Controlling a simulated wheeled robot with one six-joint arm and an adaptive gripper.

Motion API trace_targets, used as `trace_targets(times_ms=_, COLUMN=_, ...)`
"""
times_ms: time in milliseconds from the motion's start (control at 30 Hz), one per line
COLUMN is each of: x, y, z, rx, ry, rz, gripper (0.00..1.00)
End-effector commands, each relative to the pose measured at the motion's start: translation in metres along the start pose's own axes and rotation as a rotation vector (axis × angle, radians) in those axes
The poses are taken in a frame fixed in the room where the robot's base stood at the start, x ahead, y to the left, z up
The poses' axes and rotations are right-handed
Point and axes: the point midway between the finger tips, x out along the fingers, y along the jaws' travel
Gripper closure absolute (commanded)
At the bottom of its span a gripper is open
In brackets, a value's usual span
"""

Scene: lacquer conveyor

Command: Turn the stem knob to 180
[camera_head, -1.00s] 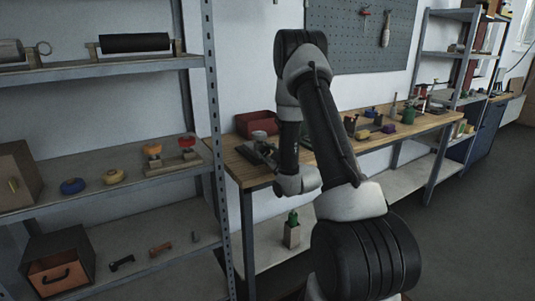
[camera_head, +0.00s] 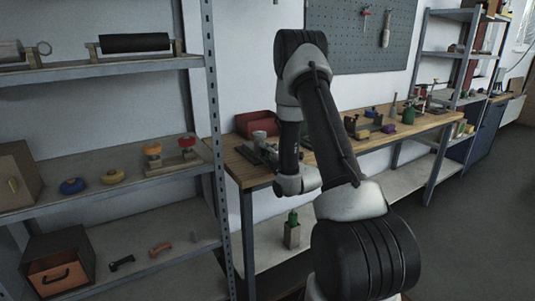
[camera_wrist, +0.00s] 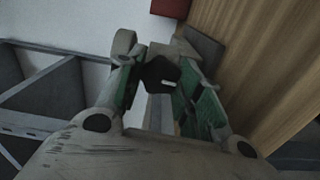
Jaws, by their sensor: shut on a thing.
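In the wrist view, a black faceted knob (camera_wrist: 160,71) with a short white mark sits between the fingers of my gripper (camera_wrist: 159,66). I take it to be the stem knob. The green-padded fingers are closed in on it from both sides. The white mark lies nearly level in this view. Any scale around the knob is not readable. In the head view, my gripper (camera_head: 266,152) is at the left end of the wooden workbench (camera_head: 240,170), partly hidden by my arm. The knob cannot be made out there.
A red bin (camera_head: 256,122) stands behind my gripper on the bench. Several small tools and parts lie further right on the bench. A metal shelf (camera_head: 105,160) with colored knobs stands at left. A pegboard (camera_head: 345,40) hangs behind my arm.

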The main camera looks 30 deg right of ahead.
Motion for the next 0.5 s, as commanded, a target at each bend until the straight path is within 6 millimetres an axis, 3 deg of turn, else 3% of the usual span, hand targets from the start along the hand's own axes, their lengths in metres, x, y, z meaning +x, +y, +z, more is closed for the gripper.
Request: trace_targets(times_ms=500, x=-0.0011, y=-0.0021, z=0.0002, rx=-0.072, ry=-0.001, rz=-0.006, gripper=0.88)
